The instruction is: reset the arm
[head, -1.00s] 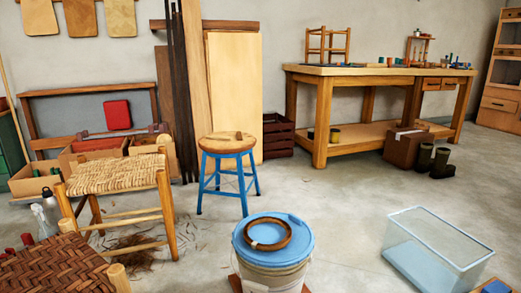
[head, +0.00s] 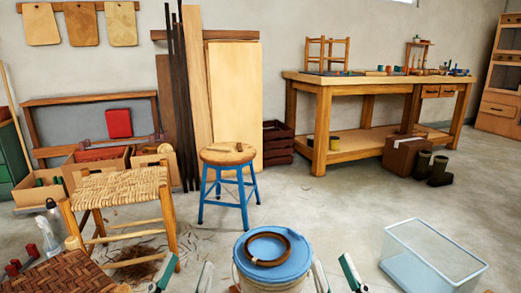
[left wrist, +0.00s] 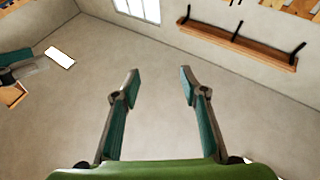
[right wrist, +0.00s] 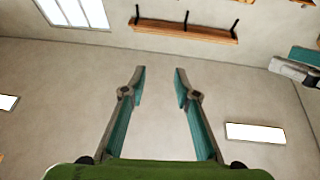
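My left gripper (head: 184,278) has come in at the bottom edge of the head view, left of the white bucket with the blue lid. In the left wrist view its two teal fingers (left wrist: 157,88) stand apart with nothing between them. My right gripper (head: 334,274) is at the bottom edge of the head view, just right of the bucket. In the right wrist view its fingers (right wrist: 160,85) are also apart and empty. Both wrist views look toward the wall and ceiling.
The bucket's blue lid (head: 291,263) carries a brown ring (head: 262,248). A clear tank (head: 433,258) stands at right. A woven seat (head: 122,187) and a blue-legged stool (head: 228,156) stand left and centre. A workbench (head: 375,82) is behind. The middle right floor is clear.

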